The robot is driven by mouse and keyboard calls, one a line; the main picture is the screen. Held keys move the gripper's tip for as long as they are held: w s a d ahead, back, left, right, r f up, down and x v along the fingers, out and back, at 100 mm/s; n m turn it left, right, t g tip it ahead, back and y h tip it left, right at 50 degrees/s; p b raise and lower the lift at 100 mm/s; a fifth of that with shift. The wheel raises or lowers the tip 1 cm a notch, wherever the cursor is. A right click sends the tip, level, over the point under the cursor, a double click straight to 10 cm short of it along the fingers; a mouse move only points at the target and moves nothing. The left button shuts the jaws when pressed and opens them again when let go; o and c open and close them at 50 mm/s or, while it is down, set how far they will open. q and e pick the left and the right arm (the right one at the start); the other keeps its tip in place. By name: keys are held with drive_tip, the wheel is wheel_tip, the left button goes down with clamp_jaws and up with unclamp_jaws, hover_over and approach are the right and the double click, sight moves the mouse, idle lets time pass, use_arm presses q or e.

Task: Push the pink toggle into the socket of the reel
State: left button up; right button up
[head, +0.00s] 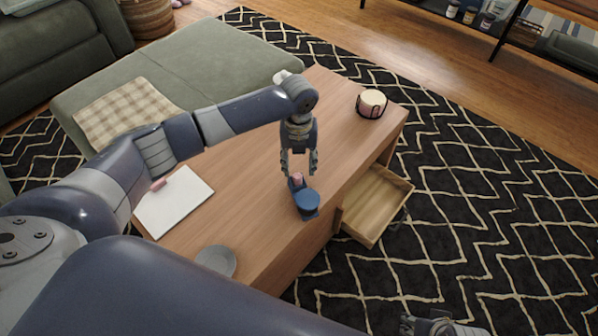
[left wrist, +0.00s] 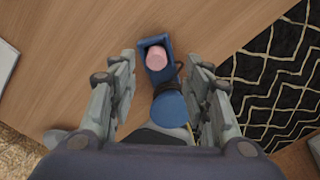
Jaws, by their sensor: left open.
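The blue reel (head: 309,203) stands on the wooden table near its right edge, beside the open drawer. Its round drum (left wrist: 170,110) and box-like socket (left wrist: 145,52) show in the left wrist view. The pink toggle (head: 298,177) is at the socket; from above, its round pink end (left wrist: 157,58) shows inside the socket's rim. How deep it sits I cannot tell. My left gripper (head: 299,167) is open, pointing down just above the toggle, with one finger on each side and a gap to both. Part of what looks like my right gripper (head: 432,328) shows at the bottom edge.
An open, empty drawer (head: 375,205) juts out from the table's right side. A white pad (head: 178,207) with a small pink item on it, a grey dish (head: 216,261) and a candle in a dark holder (head: 371,103) stand on the table. Bare wood lies around the reel.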

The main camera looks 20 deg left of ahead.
sight(300, 176)
use_arm(q)
wheel_tip(300, 176, up, 6)
drive_tip(key=shift+r, duration=0.2)
drive_tip(key=shift+d, duration=0.15)
idle(0.4)
